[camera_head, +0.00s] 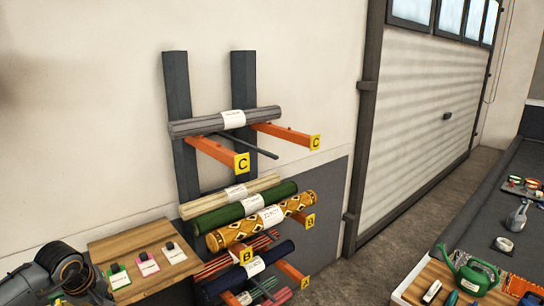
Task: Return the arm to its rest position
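Neither of my grippers shows a recognisable pair of fingers in this view. A grey and black rounded object with an orange-brown coil (68,273) is cut off at the lower left corner, and I cannot tell what it is. No gripper is seen holding anything.
A wall rack with orange arms (215,152) holds a grey roll (225,121), a green roll (245,207) and a patterned yellow roll (262,219). A wooden board (140,253) with cards stands left. A green watering can (467,272) sits at right. Floor between is clear.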

